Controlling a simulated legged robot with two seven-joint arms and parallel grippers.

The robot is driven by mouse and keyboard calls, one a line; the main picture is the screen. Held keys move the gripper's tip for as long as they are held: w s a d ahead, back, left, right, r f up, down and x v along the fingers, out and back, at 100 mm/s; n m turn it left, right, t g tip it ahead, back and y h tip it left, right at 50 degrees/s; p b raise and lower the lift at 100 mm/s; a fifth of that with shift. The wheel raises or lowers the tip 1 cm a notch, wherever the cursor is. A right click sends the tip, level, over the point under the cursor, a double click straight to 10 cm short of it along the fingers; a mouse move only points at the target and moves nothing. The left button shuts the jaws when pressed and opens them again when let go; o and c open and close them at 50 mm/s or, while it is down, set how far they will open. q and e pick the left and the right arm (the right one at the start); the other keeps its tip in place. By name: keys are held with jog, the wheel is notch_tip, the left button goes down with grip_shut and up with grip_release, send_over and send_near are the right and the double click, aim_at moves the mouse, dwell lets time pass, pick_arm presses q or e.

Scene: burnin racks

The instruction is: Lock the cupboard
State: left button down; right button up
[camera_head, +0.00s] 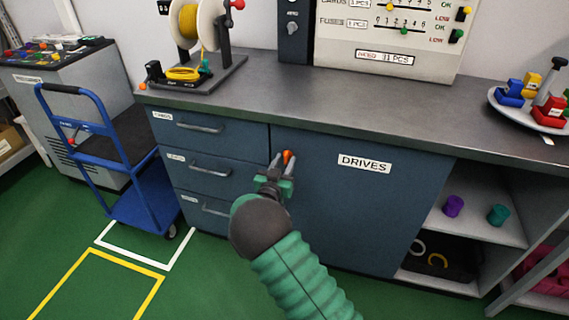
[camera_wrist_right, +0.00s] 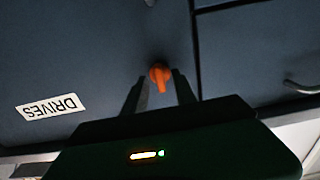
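The cupboard door (camera_head: 345,215) is a dark blue panel with a "DRIVES" label, and it appears closed. A small orange knob (camera_head: 287,157) sits near its upper left corner. In the right wrist view the orange knob (camera_wrist_right: 160,76) shows between the two finger ends. My right gripper (camera_head: 283,163) is in front of the knob with its fingers apart, one on each side of it. A gap shows between the fingers and the knob in the wrist view, where the gripper (camera_wrist_right: 160,88) is open. My left gripper is not in view.
Drawers with metal handles (camera_head: 210,168) stand left of the door. Open shelves (camera_head: 475,222) with purple and teal cups are to its right. The grey countertop (camera_head: 330,95) overhangs the door. A blue trolley (camera_head: 140,200) stands at left on the green floor.

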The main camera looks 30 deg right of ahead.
jog(key=shift+a+r, duration=0.15)
jog(key=shift+a, duration=0.15)
jog(key=c, duration=0.4)
jog(key=shift+c, duration=1.3)
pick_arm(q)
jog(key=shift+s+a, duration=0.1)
pick_arm(e)
jog(key=shift+s+d, duration=0.1)
jog(key=shift+d, duration=0.15)
grip_shut()
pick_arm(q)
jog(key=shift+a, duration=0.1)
pick_arm(e)
jog(key=shift+a, duration=0.1)
